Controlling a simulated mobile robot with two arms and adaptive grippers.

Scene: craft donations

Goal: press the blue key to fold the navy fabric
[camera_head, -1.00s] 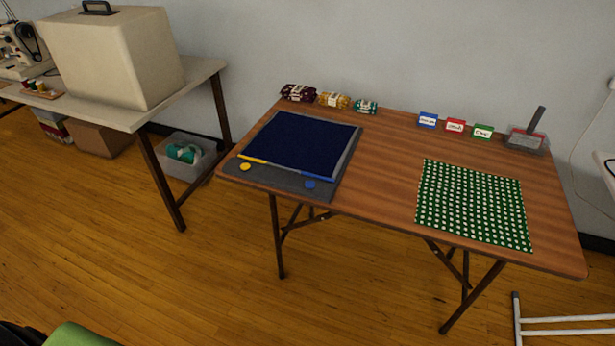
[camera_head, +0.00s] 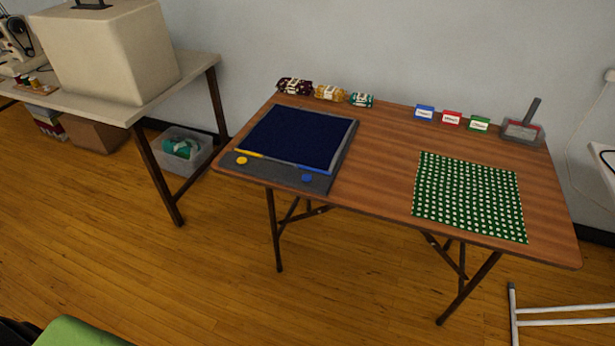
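The navy fabric (camera_head: 293,136) lies flat and unfolded on a dark grey folding board (camera_head: 270,174) at the left of the brown table. The blue key (camera_head: 307,178) is a round button on the board's front strip, at its right. A yellow key (camera_head: 241,161) sits at the left of the same strip. A yellow bar and a blue bar run along the fabric's front edge. Neither of my grippers shows in the head view.
The brown table (camera_head: 385,171) also holds a green dotted fabric (camera_head: 469,197) at right, yarn bundles (camera_head: 329,93), small coloured cards (camera_head: 452,118) and a grey tray with a dark handle (camera_head: 523,130). A side table (camera_head: 196,78) stands left. A white frame (camera_head: 560,322) stands lower right.

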